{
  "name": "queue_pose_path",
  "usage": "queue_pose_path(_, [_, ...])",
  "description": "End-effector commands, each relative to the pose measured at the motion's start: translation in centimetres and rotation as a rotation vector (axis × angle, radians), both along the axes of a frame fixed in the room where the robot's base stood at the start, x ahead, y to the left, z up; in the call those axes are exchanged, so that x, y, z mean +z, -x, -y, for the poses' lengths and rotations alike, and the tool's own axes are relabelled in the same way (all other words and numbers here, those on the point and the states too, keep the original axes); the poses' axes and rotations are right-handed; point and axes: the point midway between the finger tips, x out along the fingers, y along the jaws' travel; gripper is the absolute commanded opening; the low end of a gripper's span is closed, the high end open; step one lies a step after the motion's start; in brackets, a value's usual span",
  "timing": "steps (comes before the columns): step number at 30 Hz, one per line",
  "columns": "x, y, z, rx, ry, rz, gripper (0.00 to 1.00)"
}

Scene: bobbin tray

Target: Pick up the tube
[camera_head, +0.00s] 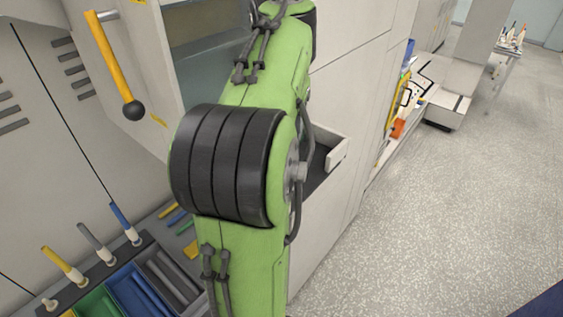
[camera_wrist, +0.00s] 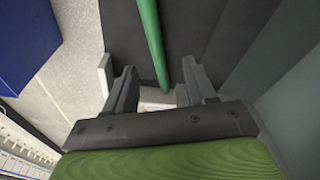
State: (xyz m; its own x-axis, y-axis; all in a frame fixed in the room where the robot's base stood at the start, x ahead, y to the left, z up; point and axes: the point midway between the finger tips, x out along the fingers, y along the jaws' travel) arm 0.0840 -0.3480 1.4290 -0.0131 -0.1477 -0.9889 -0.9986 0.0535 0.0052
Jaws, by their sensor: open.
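The green tube (camera_wrist: 150,40) shows in the wrist view, lying lengthwise on a dark grey surface (camera_wrist: 198,25). Its upper end runs out of the picture, and its lower end reaches down between the finger lines. My gripper (camera_wrist: 160,70) is open, with one finger on each side of the tube's lower part and gaps on both sides. I cannot tell how far the fingertips are above the surface. In the head view my arm hides the gripper, and I do not make out this tube there.
A light-walled, dark-floored outlet (camera_head: 336,155) juts from the machine beside my arm. At lower left, yellow, grey and blue tubes stand on a rack (camera_head: 105,268) by coloured bins (camera_head: 128,292). A yellow handle (camera_head: 112,62) sticks out. Speckled floor (camera_head: 450,200) is open at right.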

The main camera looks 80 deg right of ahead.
Motion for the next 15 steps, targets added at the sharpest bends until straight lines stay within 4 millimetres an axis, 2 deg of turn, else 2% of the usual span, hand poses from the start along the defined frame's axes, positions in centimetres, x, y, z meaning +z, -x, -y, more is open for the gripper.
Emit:
queue_pose_path(6, [-2.3, -0.1, 0.3, 0.002, -0.003, 0.002, 0.55])
queue_pose_path(11, [-3.4, 0.0, 0.4, 0.001, -0.001, 0.001, 0.55])
queue_pose_path(15, [-6.4, 0.0, 0.7, 0.001, -0.002, -0.001, 0.55])
